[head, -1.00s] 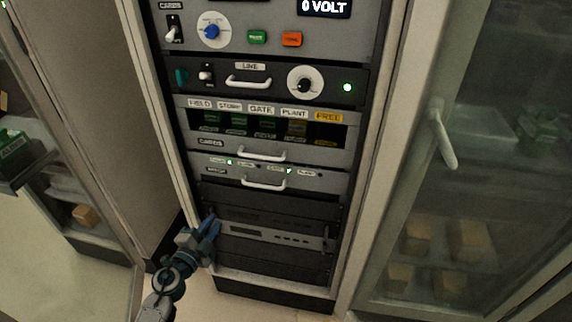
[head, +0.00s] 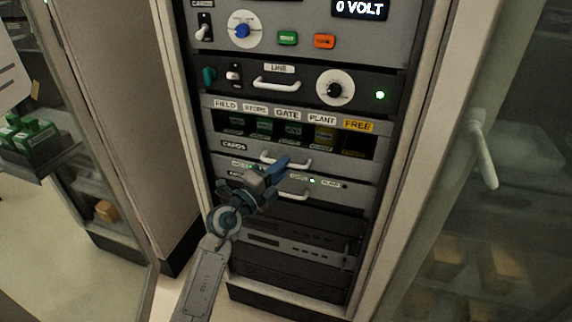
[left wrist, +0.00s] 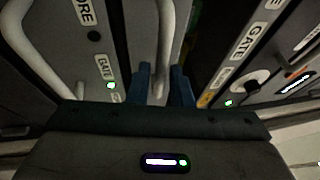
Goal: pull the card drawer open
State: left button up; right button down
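The card drawer (head: 232,146), marked CARDS, sits flush in the rack below a row of green cards and a FREE slot. Its pale bar handle (head: 299,162) is partly hidden by my left gripper (head: 281,166) in the head view. In the left wrist view, the blue fingers of my left gripper (left wrist: 161,84) stand apart, one on each side of the card drawer's handle (left wrist: 165,40). A firm grip on the bar does not show. My right gripper is not in view.
Just below is another panel with small green lights and its own handle (head: 292,194). Above is the LINE panel with a handle (head: 276,84) and a dial (head: 334,89). A glass door with a handle (head: 482,155) stands at the right.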

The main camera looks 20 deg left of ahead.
pick_arm(q)
jog(key=shift+x, duration=0.9)
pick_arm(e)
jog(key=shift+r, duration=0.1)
pick_arm(q)
grip_shut()
jog(key=shift+s, duration=0.1)
